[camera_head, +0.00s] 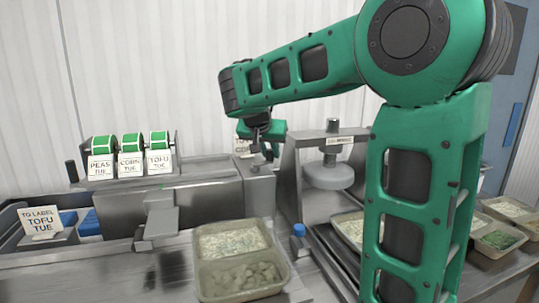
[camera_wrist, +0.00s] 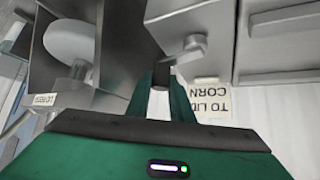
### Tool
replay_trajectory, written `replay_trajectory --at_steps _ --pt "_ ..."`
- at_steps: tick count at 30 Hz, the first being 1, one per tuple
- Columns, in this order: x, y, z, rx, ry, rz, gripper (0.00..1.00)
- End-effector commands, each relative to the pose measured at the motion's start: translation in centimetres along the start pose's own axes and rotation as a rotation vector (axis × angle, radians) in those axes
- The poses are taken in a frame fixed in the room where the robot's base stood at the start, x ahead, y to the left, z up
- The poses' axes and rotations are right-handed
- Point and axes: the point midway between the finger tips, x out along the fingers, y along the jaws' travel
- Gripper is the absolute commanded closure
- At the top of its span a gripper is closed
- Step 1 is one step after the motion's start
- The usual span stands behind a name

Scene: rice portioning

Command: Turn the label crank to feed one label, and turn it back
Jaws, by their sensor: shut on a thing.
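My gripper (camera_wrist: 161,84) is shut on the dark knob (camera_wrist: 160,72) of the label crank in the wrist view. The grey crank arm (camera_wrist: 188,48) runs from the knob up and right to a round hub on a grey metal housing. In the head view, my gripper (camera_head: 270,150) is by the grey block (camera_head: 257,185) behind the counter, and the crank is largely hidden by it. Three green label rolls (camera_head: 131,141) stand on a rack at the left, with cards reading PEAS TUE, CORN TUE and TOFU TUE.
A press with a round grey plate (camera_head: 328,176) stands right of the gripper. A two-part tray (camera_head: 199,272) of food sits in front. A TO LABEL TOFU TUE card (camera_head: 41,221) stands at the left. A TO LID CORN card (camera_wrist: 212,97) is close to my fingers. More food trays are at the right.

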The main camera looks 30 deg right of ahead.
Motion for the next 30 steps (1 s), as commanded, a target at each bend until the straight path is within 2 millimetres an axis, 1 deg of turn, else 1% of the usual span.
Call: replay_trajectory --at_steps 6,12,19,30 --pt "0.3 -0.6 -0.4 -0.108 0.001 -0.111 1.0" --pt "0.5 -1.1 -0.6 -0.18 0.001 -0.183 1.0" --pt "0.6 -1.5 -0.7 -0.222 0.001 -0.224 1.0" --pt "0.6 -1.6 -0.7 -0.23 0.002 -0.232 1.0"
